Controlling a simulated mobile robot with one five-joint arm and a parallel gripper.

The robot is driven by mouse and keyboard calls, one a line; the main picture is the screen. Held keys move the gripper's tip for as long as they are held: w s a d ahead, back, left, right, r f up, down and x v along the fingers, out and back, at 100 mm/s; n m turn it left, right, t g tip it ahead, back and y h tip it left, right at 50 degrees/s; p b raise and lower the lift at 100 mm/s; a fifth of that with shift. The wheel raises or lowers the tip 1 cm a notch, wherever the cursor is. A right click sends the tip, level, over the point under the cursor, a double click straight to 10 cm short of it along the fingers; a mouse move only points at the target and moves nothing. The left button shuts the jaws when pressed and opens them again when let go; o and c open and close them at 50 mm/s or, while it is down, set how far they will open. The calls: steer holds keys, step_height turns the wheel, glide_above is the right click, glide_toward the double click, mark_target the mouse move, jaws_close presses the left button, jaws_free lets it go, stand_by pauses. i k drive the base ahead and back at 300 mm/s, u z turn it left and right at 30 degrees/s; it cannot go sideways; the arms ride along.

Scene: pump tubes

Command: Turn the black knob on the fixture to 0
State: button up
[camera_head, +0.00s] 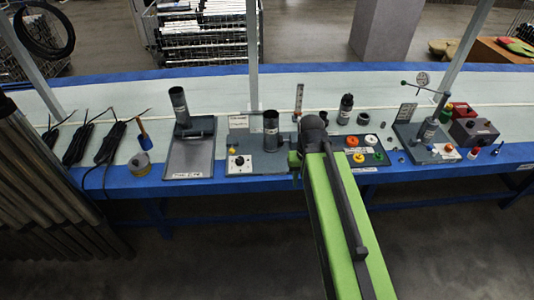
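A small black knob (239,161) sits on a white panel (246,169) at the front left of a grey fixture (268,164), near the middle of the table. The knob is too small to read its setting or any marks. A yellow button (231,151) is just behind it. A dark upright cylinder (271,130) stands on the same fixture, to the right of the knob. My green arm reaches in from the lower right and ends to the right of the fixture. My gripper's fingers cannot be made out; the arm hides that area. Nothing touches the knob.
To the right is a panel (376,157) with coloured knobs, partly behind my arm. Black cable bundles (110,143) lie at the far left. The blue table edge (220,188) is clear.

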mark_target(239, 161)
steer(key=u, duration=0.25)
steer(key=k, duration=1.15)
steer(key=u, duration=1.1)
steer(key=i, duration=1)
steer(key=z, duration=0.75)
steer(key=i, duration=0.95)
steer(key=z, duration=0.6)
